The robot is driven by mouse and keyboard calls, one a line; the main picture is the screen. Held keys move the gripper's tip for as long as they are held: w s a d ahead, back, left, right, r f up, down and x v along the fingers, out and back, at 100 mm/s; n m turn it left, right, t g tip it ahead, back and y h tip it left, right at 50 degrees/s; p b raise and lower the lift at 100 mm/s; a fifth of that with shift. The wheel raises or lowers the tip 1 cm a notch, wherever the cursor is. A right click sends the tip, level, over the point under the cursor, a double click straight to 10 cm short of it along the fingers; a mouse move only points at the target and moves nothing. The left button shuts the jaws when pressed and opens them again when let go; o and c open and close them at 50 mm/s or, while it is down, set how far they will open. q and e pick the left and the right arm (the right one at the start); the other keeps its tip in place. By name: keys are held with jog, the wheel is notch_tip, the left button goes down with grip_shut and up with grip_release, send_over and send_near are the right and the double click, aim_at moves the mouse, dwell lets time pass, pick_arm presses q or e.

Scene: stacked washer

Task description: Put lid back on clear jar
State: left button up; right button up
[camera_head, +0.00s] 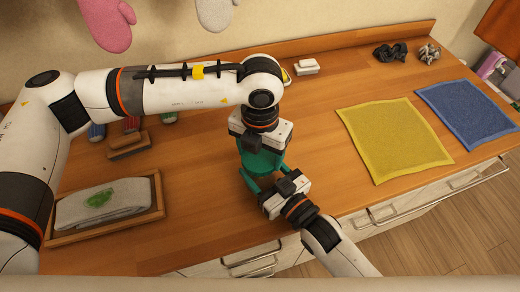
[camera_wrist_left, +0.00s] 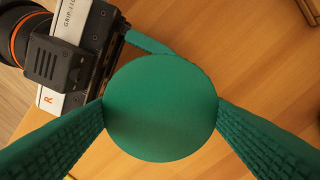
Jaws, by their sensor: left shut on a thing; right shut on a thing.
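A round green lid (camera_wrist_left: 160,108) fills the middle of the left wrist view, flat side toward the camera. The green fingers of my left gripper (camera_head: 263,157) press on its two opposite sides, pointing down from above. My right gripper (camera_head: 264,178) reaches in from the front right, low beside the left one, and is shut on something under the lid. It also shows at the upper left of the left wrist view. The clear jar is mostly hidden by the lid and fingers, so I cannot tell whether the lid touches its rim.
A wooden tray (camera_head: 158,205) with a green-stained grey cloth (camera_head: 75,207) lies at left, with brushes (camera_head: 128,145) behind. A yellow cloth (camera_head: 396,138) and a blue cloth (camera_head: 465,112) lie at right. White soap-like blocks (camera_head: 306,66) sit behind. The counter beside the grippers is clear.

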pick_arm(q)
jog(key=m, duration=0.4)
jog(key=shift+m, duration=0.3)
jog(key=m, duration=0.6)
jog(key=shift+m, duration=0.4)
jog(key=o, duration=1.2)
jog(key=shift+c, duration=0.2)
notch_tip(320, 180, up, 12)
pick_arm(e)
jog(key=o, duration=2)
jog(key=shift+c, duration=0.2)
